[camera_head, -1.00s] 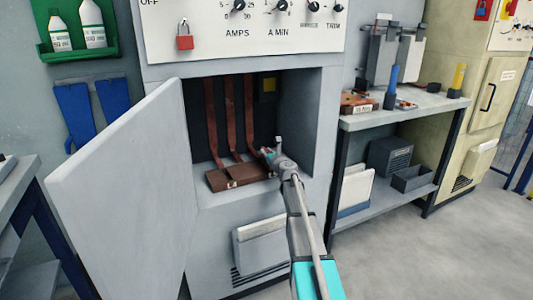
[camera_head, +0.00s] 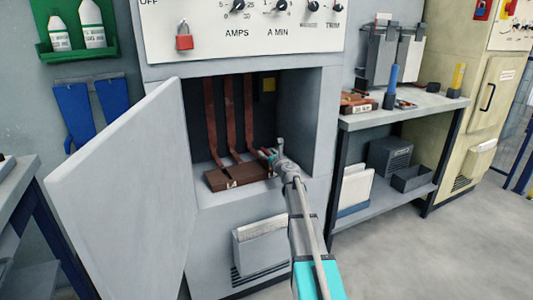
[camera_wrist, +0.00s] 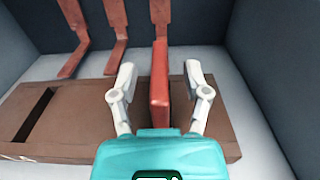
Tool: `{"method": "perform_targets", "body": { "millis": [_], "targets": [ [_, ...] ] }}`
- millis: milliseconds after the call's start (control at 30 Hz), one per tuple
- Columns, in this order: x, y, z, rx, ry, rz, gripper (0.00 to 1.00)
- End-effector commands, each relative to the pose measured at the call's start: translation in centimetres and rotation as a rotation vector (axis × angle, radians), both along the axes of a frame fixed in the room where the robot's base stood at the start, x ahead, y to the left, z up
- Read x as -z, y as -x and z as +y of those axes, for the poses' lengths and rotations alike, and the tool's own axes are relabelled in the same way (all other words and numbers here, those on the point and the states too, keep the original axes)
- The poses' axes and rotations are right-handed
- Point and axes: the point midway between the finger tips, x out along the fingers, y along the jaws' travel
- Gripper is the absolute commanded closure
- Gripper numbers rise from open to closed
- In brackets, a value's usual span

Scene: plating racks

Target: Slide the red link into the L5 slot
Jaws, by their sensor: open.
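A red link (camera_wrist: 160,95) stands upright at the right part of a brown block (camera_wrist: 70,130) in the wrist view. My gripper (camera_wrist: 160,78) is open, with one pale finger on each side of the link and a visible gap on both sides. The block has an empty dark slot (camera_wrist: 36,115) at its left. In the head view, my gripper (camera_head: 268,154) is at the right end of the block (camera_head: 222,181), inside the cabinet, and the link cannot be made out clearly. No L5 marking is readable.
Copper-coloured straps (camera_head: 231,115) rise behind the block. The cabinet's right inner wall (camera_head: 302,120) is close beside my gripper. The open cabinet door (camera_head: 120,190) stands at the left. A shelf bench (camera_head: 410,108) with tools is at the right.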

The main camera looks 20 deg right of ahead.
Motion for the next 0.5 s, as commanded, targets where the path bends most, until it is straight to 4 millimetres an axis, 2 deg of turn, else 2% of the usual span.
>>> {"method": "perform_targets", "body": {
  "millis": [500],
  "targets": [
    [0.0, 8.2, -0.2, 0.0, 0.0, 0.0, 0.39]
  ]
}}
